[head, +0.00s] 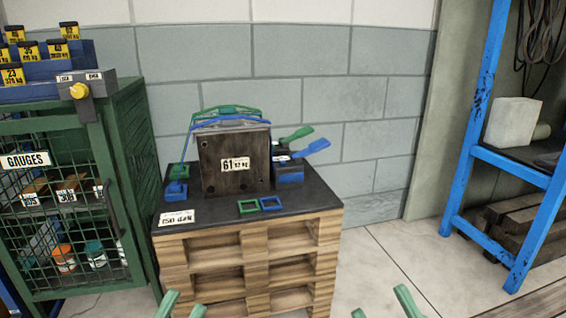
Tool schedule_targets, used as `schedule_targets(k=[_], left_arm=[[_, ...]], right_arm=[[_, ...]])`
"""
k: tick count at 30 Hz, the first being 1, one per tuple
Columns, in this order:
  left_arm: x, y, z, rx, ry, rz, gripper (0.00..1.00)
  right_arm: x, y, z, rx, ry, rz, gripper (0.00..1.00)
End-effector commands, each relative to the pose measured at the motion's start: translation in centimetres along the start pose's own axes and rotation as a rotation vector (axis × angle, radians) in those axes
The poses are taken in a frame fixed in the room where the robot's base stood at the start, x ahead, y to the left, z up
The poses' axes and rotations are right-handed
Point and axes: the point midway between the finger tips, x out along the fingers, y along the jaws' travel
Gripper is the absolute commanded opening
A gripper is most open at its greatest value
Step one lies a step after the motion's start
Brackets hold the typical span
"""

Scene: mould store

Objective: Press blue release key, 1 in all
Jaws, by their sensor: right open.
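A dark block marked 61 (222,165) stands on the black top (240,222) of a pallet stack, with green and blue straps (229,122) over it. A blue lever (316,147) and a green lever (296,134) slope up right of the block, above a blue-and-black housing (287,177). A small blue part (176,190) lies at its left. I cannot tell for sure which blue part is the release key. My left gripper (181,307) and right gripper (382,308) show only green fingertips at the bottom edge. Both are open, empty and apart from the block.
Green and blue square frames (248,207) lie at the front of the black top, beside a white label (177,217). A green mesh cabinet (125,135) stands close on the left. A blue rack (480,130) stands on the right. Bare floor (385,260) lies between stack and rack.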

Motion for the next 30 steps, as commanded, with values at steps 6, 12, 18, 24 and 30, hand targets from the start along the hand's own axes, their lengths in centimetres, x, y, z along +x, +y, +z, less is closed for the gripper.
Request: schedule_targets(k=[6, 12, 18, 24, 30], left_arm=[[0.0, 0.0, 0.0, 0.0, 0.0, 0.0, 0.0], [0.0, 0.0, 0.0, 0.0, 0.0, 0.0, 0.0], [0.0, 0.0, 0.01, 0.0, 0.0, 0.0, 0.0], [0.0, 0.0, 0.02, 0.0, -0.001, -0.001, 0.0], [-0.01, -0.01, 0.03, 0.0, -0.001, -0.001, 0.0]], right_arm=[[-0.01, 0.0, 0.02, 0.0, 0.0, 0.0, 0.5], [-0.01, 0.0, 0.02, 0.0, 0.0, 0.0, 0.5], [-0.01, 0.0, 0.03, 0.0, -0.001, 0.0, 0.5], [-0.01, 0.0, 0.03, 0.0, -0.001, 0.0, 0.5], [-0.01, 0.0, 0.03, 0.0, -0.001, 0.0, 0.5]])
